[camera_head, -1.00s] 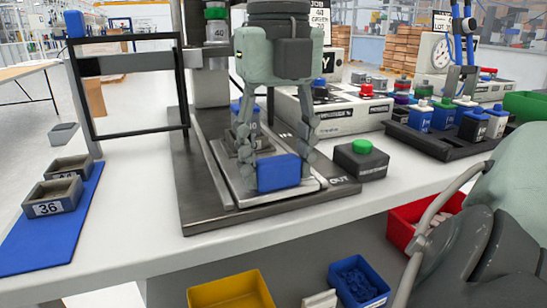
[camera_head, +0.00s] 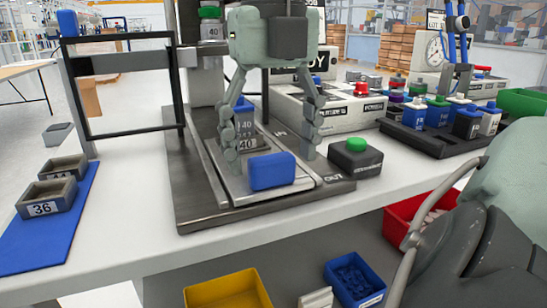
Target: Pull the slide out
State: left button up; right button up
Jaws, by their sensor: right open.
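The slide is a pale metal plate (camera_head: 221,178) on a dark base marked IN and OUT, with a blue handle block (camera_head: 272,171) at its front end. A grey part labelled 40 (camera_head: 246,143) sits on the slide behind the handle. My right gripper (camera_head: 269,160) hangs from above with its fingers spread wide, one on each side, above and behind the handle. It is open and empty, and the fingers look clear of the handle. My left gripper is not in view.
A black box with a green button (camera_head: 355,157) stands right of the base. A black frame (camera_head: 122,138) stands at left. Grey bins (camera_head: 43,208) sit on a blue mat at left. A dark tray (camera_head: 414,141) of coloured pieces lies at right. Yellow (camera_head: 230,290) and blue (camera_head: 354,280) bins lie below.

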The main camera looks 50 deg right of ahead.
notch_tip(320, 180, up, 10)
jog(key=shift+r, duration=0.15)
dwell(0.4)
